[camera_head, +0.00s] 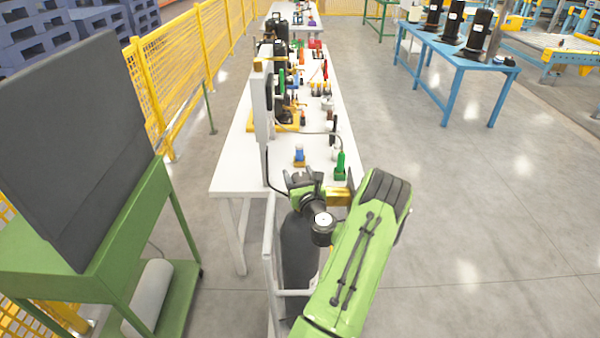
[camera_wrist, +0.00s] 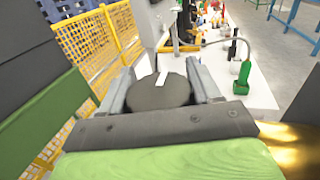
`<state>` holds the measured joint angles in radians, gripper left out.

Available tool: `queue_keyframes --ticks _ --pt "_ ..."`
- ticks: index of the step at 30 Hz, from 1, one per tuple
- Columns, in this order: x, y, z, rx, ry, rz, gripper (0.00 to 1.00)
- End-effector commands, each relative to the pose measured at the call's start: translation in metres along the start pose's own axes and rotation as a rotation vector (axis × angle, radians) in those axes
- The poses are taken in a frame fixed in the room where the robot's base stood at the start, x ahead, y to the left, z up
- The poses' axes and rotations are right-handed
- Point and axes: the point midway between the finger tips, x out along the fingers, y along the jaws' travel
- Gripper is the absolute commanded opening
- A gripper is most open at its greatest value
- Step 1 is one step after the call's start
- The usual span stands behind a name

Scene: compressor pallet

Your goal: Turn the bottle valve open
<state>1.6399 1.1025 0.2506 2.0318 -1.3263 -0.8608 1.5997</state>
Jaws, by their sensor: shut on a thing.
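A dark gas bottle (camera_head: 297,250) stands upright at the near end of the white workbench, partly hidden behind my green arm. Its valve, a dark round knob with a white mark on top, shows in the wrist view (camera_wrist: 158,93). My gripper (camera_head: 303,180) is at the top of the bottle. In the wrist view, the two grey fingers of my gripper (camera_wrist: 165,78) stand on either side of the knob and are shut on it. The lower part of the valve is hidden by the gripper.
The white workbench (camera_head: 232,160) carries tools and a green bottle-shaped thing (camera_head: 340,167) close to my gripper. A light metal frame (camera_head: 270,270) stands beside the bottle. A green cart (camera_head: 120,240) with a dark panel is at left. Open floor lies at right.

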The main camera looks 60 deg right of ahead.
Motion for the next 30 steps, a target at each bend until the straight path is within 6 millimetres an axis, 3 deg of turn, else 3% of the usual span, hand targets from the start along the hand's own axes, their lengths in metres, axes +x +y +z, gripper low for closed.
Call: queue_keyframes --ticks 15,30 --pt "-0.002 0.006 0.0 -0.002 0.002 0.399 0.32" --pt "-0.003 0.009 0.0 0.001 0.001 0.519 0.32"
